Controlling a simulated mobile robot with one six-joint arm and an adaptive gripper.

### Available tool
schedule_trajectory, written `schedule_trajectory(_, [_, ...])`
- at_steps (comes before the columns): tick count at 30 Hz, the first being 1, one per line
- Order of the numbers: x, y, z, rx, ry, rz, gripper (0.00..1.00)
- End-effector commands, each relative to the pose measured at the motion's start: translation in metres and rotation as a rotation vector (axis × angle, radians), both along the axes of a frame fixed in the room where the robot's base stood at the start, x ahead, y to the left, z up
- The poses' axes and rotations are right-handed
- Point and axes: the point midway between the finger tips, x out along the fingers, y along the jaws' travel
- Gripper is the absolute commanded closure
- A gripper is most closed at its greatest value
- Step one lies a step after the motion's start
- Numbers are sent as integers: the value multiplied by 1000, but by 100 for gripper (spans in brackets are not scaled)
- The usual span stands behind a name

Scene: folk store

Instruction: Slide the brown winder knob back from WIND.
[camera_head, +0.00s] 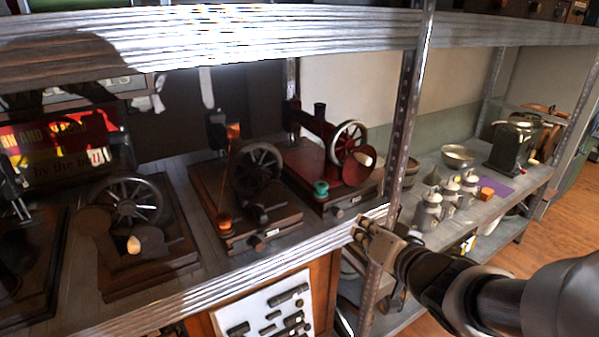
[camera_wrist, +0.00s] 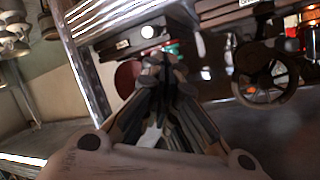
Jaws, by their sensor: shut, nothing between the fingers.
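Two hand-crank sewing machines stand side by side on the shelf, a dark brown one (camera_head: 255,175) and a red one (camera_head: 320,150). Each has a small dark knob and a white label on its front edge: the brown machine's knob (camera_head: 258,243) and the red machine's knob (camera_head: 338,212). The red machine's knob also shows in the wrist view (camera_wrist: 122,44), beside its label (camera_wrist: 148,31). The lettering is too small to read, so I cannot tell which knob carries WIND. My gripper (camera_head: 361,226) is shut and empty, just in front of the shelf edge, apart from both knobs.
A metal upright post (camera_head: 405,110) stands close beside my gripper. A green spool (camera_head: 320,188) sits on the red machine's base. Another machine with a spoked wheel (camera_head: 135,230) stands to the left. White grinders (camera_head: 430,210) and a bowl (camera_head: 457,156) are right of the post.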

Motion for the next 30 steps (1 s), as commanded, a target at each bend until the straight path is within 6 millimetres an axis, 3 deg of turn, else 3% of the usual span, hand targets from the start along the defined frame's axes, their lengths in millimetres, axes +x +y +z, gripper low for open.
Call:
schedule_trajectory(3, [-1,37,-13,212,12,146,100])
schedule_trajectory(6, [-10,60,-15,357,37,246,100])
schedule_trajectory(13, [-20,82,-14,495,71,340,100])
schedule_trajectory(17, [-10,94,-17,495,70,345,100])
schedule_trajectory(28, [43,149,-28,494,68,343,100])
schedule_trajectory(30, [43,158,-33,493,69,342,100])
